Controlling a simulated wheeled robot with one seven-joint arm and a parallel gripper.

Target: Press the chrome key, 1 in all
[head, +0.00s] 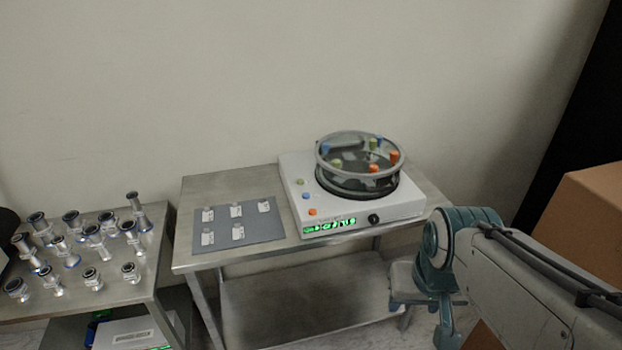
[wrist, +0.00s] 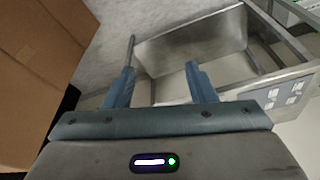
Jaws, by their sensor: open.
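A white machine (head: 290,164) stands on the metal table, with a round clear-walled bowl on top. Three small keys run down its left side: a green one (head: 300,182), a blue one (head: 306,196) and an orange one (head: 312,211). I cannot pick out a chrome key at this size. A black knob (head: 374,219) and a lit green display (head: 330,226) are on its front. My gripper (wrist: 160,68) is open and empty in the wrist view. It is apart from the machine, low at the right of the table.
The metal table (head: 225,181) carries a grey mat (head: 265,232) with several small clear pieces. A left table (head: 110,292) holds several metal pipe fittings. A cardboard box (head: 590,215) stands at the right; a box also shows at the wrist view's left (wrist: 35,60). A wall is behind.

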